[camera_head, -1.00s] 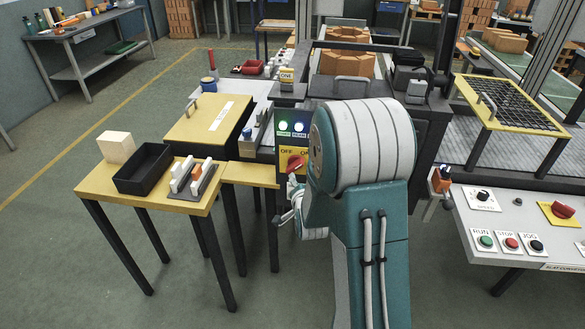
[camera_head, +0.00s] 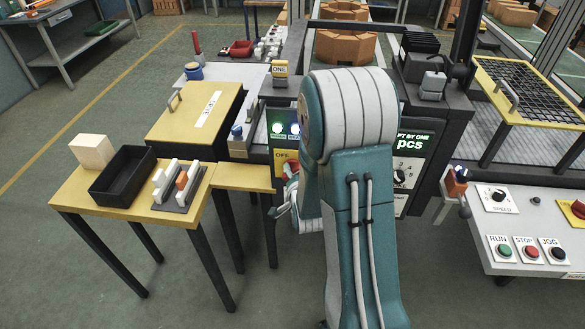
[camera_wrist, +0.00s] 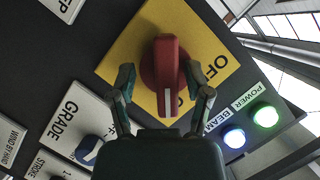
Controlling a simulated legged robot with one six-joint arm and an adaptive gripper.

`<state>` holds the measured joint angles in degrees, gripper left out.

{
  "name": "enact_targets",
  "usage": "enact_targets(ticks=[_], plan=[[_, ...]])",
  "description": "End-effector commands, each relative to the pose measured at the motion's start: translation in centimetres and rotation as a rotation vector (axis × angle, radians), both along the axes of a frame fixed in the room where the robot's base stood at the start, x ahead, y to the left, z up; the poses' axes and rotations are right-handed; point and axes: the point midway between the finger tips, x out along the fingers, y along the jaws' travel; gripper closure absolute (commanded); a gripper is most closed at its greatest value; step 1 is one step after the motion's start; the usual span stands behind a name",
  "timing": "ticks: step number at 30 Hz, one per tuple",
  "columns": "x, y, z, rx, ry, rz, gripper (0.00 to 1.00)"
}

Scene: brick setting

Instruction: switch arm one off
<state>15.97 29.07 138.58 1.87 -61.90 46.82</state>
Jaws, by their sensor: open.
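The red rotary switch (camera_wrist: 168,75) sits on a yellow plate (camera_wrist: 205,45) in the wrist view. Its white line points down the picture, towards my gripper's palm. An OFF label (camera_wrist: 217,67) shows right of the knob; another label is partly hidden beside its lower end. My gripper (camera_wrist: 161,78) is open, with one finger on each side of the knob; I cannot tell whether they touch it. A green POWER light (camera_wrist: 265,115) and a blue BEAM light (camera_wrist: 234,137) are lit. In the head view, my arm hides most of the panel; a tag reading ONE (camera_head: 279,70) stands above it.
A GRADE knob (camera_wrist: 88,148) is close below left in the wrist view. In the head view, a yellow table (camera_head: 90,195) with a black tray (camera_head: 122,178) stands left. A control desk (camera_head: 525,225) with RUN, STOP and JOG buttons stands right.

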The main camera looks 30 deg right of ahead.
Motion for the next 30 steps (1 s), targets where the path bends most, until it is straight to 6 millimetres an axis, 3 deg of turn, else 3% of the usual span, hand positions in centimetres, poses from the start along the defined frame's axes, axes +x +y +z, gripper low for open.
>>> enact_targets(ticks=[4, 5, 6, 9, 30], plan=[[0.11, 0.13, 0.11, -0.002, -0.003, -0.001, 0.40], [0.11, 0.11, 0.11, -0.002, -0.003, -0.001, 0.44], [0.11, 0.07, 0.09, -0.002, -0.003, -0.001, 0.62], [0.13, -0.07, 0.07, 0.000, -0.003, 0.000, 1.00], [0.27, -0.41, 0.33, -0.009, -0.006, -0.006, 1.00]])
